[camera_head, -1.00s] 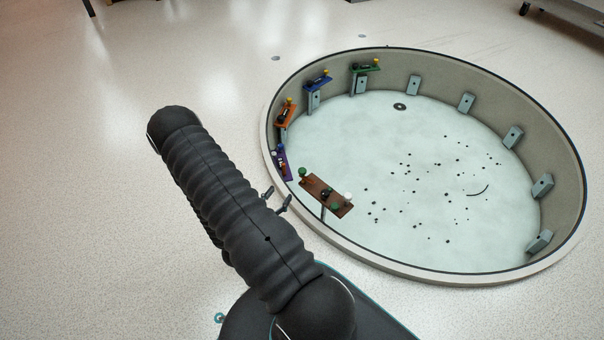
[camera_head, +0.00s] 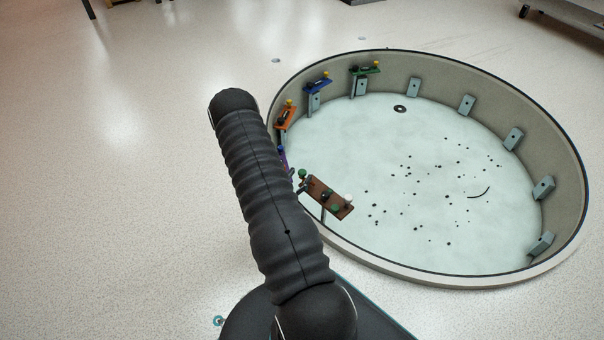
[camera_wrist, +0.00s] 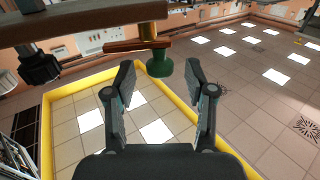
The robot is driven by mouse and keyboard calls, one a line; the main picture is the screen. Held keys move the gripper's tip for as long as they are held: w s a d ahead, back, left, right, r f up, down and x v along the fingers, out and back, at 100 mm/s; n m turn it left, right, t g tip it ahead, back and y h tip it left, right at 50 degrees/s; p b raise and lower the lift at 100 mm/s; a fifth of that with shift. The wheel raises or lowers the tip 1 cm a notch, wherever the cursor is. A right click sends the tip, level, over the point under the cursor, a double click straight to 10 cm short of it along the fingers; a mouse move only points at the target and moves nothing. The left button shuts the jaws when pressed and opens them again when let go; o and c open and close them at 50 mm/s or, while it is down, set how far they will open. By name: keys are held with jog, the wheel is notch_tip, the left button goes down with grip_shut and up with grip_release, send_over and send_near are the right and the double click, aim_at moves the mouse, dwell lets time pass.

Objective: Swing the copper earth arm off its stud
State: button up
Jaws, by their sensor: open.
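The brown board (camera_head: 331,197) stands on a post at the pit's near left rim, with green, black and white knobs. In the wrist view the board (camera_wrist: 90,20) crosses the top, and a copper-coloured bar (camera_wrist: 137,45) lies along it, crossing a short orange post (camera_wrist: 148,31). A green knob (camera_wrist: 160,66) sticks out near the bar's right end. My gripper (camera_wrist: 159,76) is open, with the green knob in line with the gap between its fingertips. I cannot tell whether the fingers flank the knob or stop short. In the head view my arm hides most of the gripper.
A black part (camera_wrist: 39,68) sticks out from the board, left of my gripper. In the head view, orange (camera_head: 285,117), blue (camera_head: 318,86) and green (camera_head: 365,70) boards line the round pit's wall (camera_head: 545,120). The floor left of my arm is clear.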

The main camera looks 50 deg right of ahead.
jog(key=shift+x, duration=1.35)
grip_shut()
